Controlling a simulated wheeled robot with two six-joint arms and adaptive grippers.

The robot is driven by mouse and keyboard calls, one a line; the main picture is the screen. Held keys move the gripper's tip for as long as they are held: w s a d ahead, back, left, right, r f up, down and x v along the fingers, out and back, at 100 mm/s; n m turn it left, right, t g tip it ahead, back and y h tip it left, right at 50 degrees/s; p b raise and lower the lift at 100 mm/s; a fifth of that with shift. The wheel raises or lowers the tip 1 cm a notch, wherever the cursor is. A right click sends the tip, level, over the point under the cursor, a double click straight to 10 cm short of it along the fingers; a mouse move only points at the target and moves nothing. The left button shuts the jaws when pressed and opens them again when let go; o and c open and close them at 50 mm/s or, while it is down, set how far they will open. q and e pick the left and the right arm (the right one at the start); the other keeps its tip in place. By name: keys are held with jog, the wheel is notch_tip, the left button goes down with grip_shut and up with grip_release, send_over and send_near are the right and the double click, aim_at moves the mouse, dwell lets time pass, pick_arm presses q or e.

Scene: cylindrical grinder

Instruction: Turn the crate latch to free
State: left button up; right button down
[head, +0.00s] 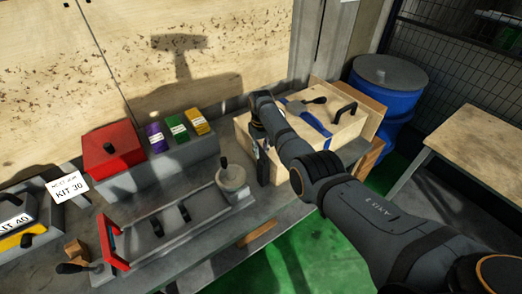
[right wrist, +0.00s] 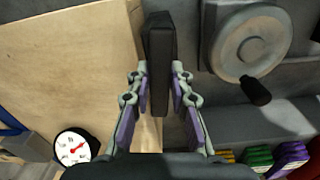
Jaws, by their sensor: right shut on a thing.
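The crate (head: 345,138) is a pale wooden box at the back right of the bench in the head view. Its pale wooden side also fills the left of the right wrist view (right wrist: 70,60). The latch (right wrist: 159,40) is a long black bar at the crate's edge, lengthwise up the right wrist view. My right gripper (right wrist: 158,85) is shut on it, one finger on each side. In the head view my right wrist is at the crate's left side, and the arm hides part of the crate. The latch's pivot is hidden. My left gripper is not in view.
A grey handwheel (head: 231,178) with a black knob stands on the bench just left of the crate. A dial gauge (right wrist: 75,147) shows near the crate. A red box (head: 108,150) and coloured blocks (head: 176,127) are farther left. A blue drum (head: 388,85) stands behind right.

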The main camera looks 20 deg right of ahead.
aim_at(261, 150)
jog(key=c, duration=1.2)
grip_release()
notch_tip(261, 150, up, 12)
